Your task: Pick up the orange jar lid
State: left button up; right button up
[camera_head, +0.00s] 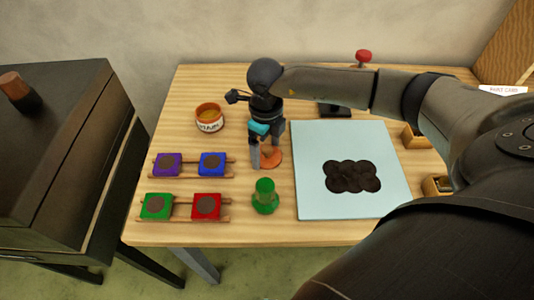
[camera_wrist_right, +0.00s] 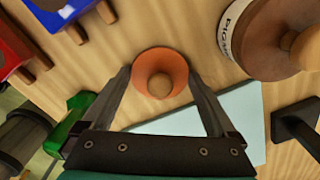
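The orange jar lid (camera_head: 272,160) lies on the wooden table, left of the pale blue board. In the right wrist view the lid (camera_wrist_right: 176,64) is a round orange disc with a wooden knob at its centre. My right gripper (camera_head: 263,163) is low over the table at the lid and hides part of it in the head view. In the right wrist view its fingers (camera_wrist_right: 159,73) are apart, one on each side of the lid; I cannot tell whether they touch it. My left gripper is not in view.
A labelled jar (camera_head: 209,118) stands at the back left. Racks with purple (camera_head: 166,163), blue (camera_head: 212,163), green (camera_head: 156,205) and red (camera_head: 206,206) blocks lie left. A green object (camera_head: 265,197) stands in front of the lid. The pale blue board (camera_head: 312,200) is to the right.

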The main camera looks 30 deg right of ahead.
jog(key=c, duration=0.7)
jog(key=shift+r, duration=0.1)
